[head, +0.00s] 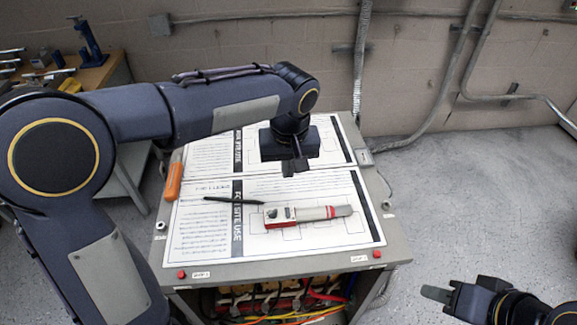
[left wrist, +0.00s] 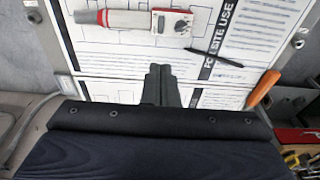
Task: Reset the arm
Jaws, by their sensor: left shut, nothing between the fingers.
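My left gripper (head: 294,166) is shut and empty, raised over the back part of the cabinet top (head: 270,270). In the left wrist view its two fingers (left wrist: 160,84) lie together above the printed sheets. A red and white meter-like tool (head: 305,214) with a grey end lies flat on the front sheet, apart from the gripper. It also shows at the top of the left wrist view (left wrist: 165,20). My right gripper (head: 436,294) is low at the right, off the cabinet. It is seen side-on, so its opening is unclear.
A black pen (head: 233,201) lies beside the tool. An orange handle (head: 174,182) lies at the cabinet's left edge. Coloured wires (head: 290,298) fill the open cabinet front. A workbench (head: 95,75) stands back left, and conduits run along the wall. Floor at right is clear.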

